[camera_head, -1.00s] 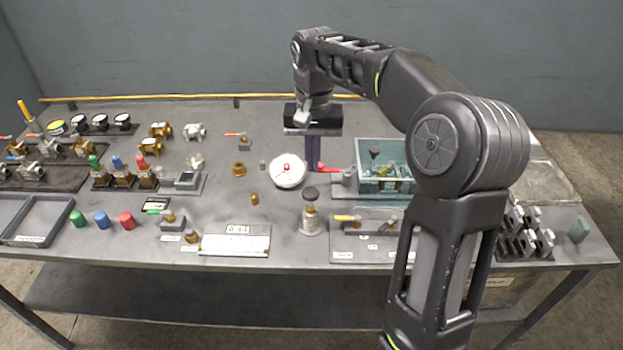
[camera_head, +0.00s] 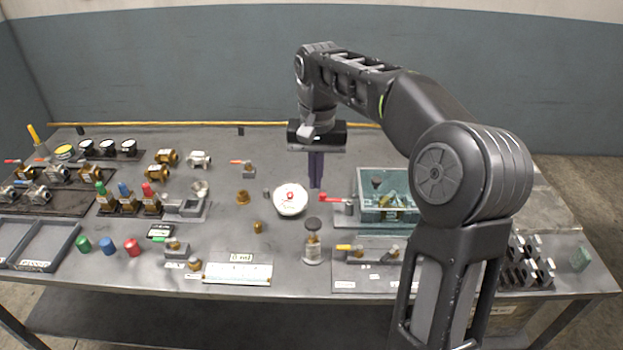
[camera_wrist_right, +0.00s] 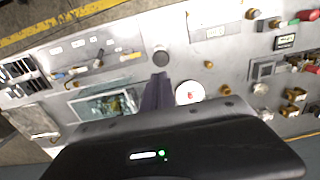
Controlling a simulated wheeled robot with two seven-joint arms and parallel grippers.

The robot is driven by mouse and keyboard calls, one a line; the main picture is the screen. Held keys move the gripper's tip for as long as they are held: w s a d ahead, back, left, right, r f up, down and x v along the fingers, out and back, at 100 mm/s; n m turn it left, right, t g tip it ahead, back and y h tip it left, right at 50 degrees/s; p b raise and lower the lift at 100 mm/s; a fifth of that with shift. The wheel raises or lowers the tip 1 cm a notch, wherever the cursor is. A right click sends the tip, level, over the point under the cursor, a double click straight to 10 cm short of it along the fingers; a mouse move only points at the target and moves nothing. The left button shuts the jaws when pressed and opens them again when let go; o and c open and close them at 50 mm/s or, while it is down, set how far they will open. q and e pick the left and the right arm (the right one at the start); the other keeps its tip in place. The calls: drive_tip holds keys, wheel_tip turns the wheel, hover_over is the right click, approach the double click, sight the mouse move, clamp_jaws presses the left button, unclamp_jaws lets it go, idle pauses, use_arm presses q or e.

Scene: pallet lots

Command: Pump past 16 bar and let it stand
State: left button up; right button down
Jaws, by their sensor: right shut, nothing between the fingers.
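My right gripper (camera_head: 316,184) is shut and empty, its fingers pointing down above the table. It also shows in the right wrist view (camera_wrist_right: 157,92). Just right of the fingertips in the head view is a red lever (camera_head: 330,199) beside a clear teal-walled tank (camera_head: 402,215) with brass parts inside. The tank also shows in the wrist view (camera_wrist_right: 88,106). Left of the fingers lies a round white dial (camera_head: 291,204) with a red centre, seen in the wrist view too (camera_wrist_right: 189,92). Its reading is too small to tell. My left gripper is out of view.
A black-knobbed fitting (camera_head: 313,240) stands in front of the dial. A valve board (camera_head: 360,284) lies front right, a white-labelled plate (camera_head: 238,273) front centre. Brass valves, coloured caps and trays (camera_head: 45,244) fill the left. Metal blocks (camera_head: 526,262) stand at the right.

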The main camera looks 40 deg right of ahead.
drive_tip(key=s+a+r+t+h+b, duration=0.1)
drive_tip(key=b, duration=0.2)
drive_tip(key=s+a+r+t+h+b, duration=0.1)
drive_tip(key=r+b, duration=0.1)
drive_tip(key=b, duration=0.2)
drive_tip(key=shift+s+a+t, duration=0.1)
drive_tip(key=shift+s+t, duration=0.2)
drive_tip(key=shift+s, duration=0.1)
